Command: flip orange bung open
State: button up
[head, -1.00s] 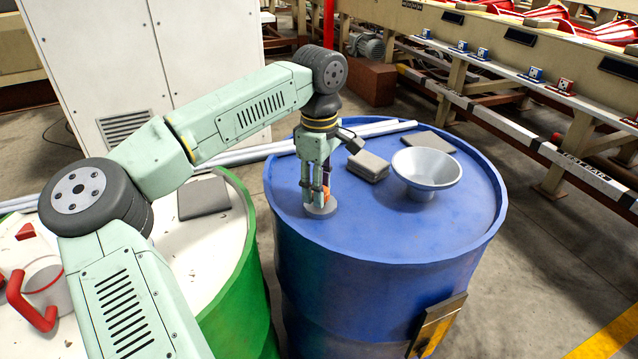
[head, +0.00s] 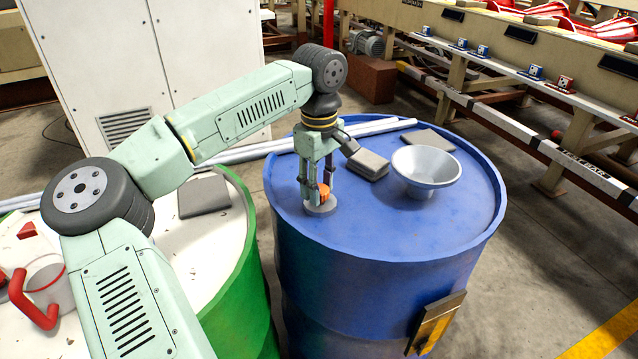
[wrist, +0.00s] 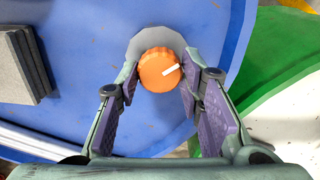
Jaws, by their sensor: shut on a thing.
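The orange bung (wrist: 157,72) is a round cap with a white mark pointing to the upper right in the wrist view. It sits in a grey ring (wrist: 148,42) on top of the blue drum (wrist: 85,90). In the head view the bung (head: 323,194) is partly hidden by my fingers, near the left edge of the drum lid (head: 370,235).
A grey funnel (head: 426,165) and dark grey pads (head: 368,164) stand on the blue lid, right of my gripper. A green drum (head: 253,260) with a white top is close by on the left. The lid's front is clear.

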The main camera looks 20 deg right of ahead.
jog(key=o, duration=1.2)
jog(key=shift+c, duration=0.2)
jog(key=shift+r, duration=0.1)
notch_tip(320, 180, up, 12)
